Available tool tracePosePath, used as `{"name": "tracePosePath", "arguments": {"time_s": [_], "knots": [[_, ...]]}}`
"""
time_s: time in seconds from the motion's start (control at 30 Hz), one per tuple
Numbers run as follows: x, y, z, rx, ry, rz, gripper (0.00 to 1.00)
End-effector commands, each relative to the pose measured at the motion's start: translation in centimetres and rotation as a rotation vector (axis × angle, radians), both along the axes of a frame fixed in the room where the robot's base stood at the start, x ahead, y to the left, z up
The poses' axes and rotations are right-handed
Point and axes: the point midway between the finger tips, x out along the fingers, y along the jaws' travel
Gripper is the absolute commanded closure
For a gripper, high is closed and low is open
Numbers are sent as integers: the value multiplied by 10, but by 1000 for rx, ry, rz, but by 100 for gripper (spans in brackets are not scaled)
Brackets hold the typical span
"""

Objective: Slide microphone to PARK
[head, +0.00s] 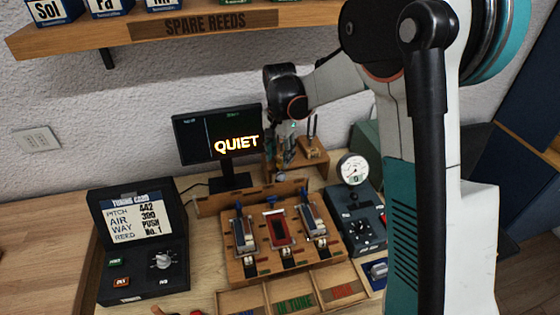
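My gripper (284,154) hangs downward at the back of the bench, just right of the monitor, below my dark wrist. It is small and partly merged with what lies behind it, so I cannot tell whether its fingers are open or shut, or whether they touch anything. Just right of it, a small wooden stand (314,158) carries a thin dark upright piece (312,126). I cannot make out for sure which piece is the microphone, and no PARK label is readable.
The monitor (217,130) reads QUIET. A wooden reed rack (280,236) stands in front. A tuning-card box (142,246) is at left, and a dial gauge (353,170) on a dark control box (359,222) at right. Labelled trays (294,300) lie at the front. A shelf (205,24) overhangs the back.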

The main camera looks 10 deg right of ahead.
Motion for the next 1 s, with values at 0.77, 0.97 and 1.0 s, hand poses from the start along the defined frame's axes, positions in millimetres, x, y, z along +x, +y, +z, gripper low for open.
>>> {"name": "tracePosePath", "arguments": {"time_s": [0.77, 0.97, 1.0], "knots": [[0, 0, -24, 0, 0, 0, 100], [0, 2, -24, 0, 0, 1, 100], [0, 5, -24, 0, 0, 1, 100]]}}
